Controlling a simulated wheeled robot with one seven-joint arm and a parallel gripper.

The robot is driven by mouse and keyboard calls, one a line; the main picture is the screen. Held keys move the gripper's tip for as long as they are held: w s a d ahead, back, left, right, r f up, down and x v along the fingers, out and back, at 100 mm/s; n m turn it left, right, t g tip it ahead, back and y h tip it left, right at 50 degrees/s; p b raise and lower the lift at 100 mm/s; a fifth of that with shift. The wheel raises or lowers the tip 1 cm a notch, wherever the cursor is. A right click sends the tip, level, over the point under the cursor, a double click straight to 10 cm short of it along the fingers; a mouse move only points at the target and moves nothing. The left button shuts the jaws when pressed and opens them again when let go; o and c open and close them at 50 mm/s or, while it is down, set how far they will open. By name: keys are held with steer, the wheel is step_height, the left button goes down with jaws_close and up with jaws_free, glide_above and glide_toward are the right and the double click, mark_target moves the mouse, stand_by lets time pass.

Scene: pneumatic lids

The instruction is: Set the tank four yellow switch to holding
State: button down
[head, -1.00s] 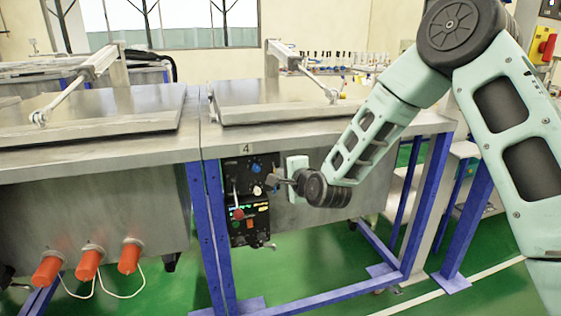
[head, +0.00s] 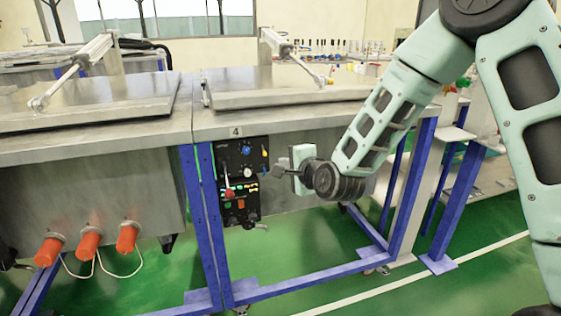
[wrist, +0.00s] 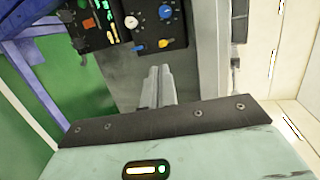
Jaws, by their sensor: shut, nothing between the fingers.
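The control panel (head: 231,155) of tank four hangs under the tank's front edge, below a "4" label (head: 236,132). A small yellow switch (wrist: 163,43) sits on the panel edge nearest my gripper in the wrist view; it also shows at the panel's upper right in the head view (head: 265,153). A small blue switch (wrist: 139,48) is beside it. The yellow switch's exact setting is too small to read. My gripper (wrist: 160,72) is shut and empty. Its fingertips point at the panel and appear a short way off, apart from the yellow switch.
The panel also has a blue dial (wrist: 165,12), a white gauge (wrist: 131,22) and a red-knobbed lever (head: 229,193). Blue table legs (head: 203,220) stand left of the panel. Orange plugs (head: 88,243) stick out of the neighbouring tank. Green floor in front is open.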

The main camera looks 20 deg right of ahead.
steer(key=shift+v, duration=2.2)
steer(key=shift+f, duration=0.2)
steer(key=s+a+f+n+g+y, duration=0.1)
steer(key=s+a+f+n+g, duration=0.1)
steer(key=s+a+n+g, duration=0.75)
steer(key=s+d+r+n+g+h, duration=0.2)
steer(key=s+n+g+h, duration=0.25)
steer(key=s+n, duration=1.6)
steer(key=s+r+m+p, duration=0.2)
steer(key=r+m+p, duration=0.1)
steer(key=r+p, duration=0.3)
steer(key=s+r+m+p, duration=0.3)
steer(key=r+p, duration=0.4)
steer(key=p, duration=0.1)
steer(key=shift+r+g+y, duration=0.3)
steer(key=shift+y, duration=0.15)
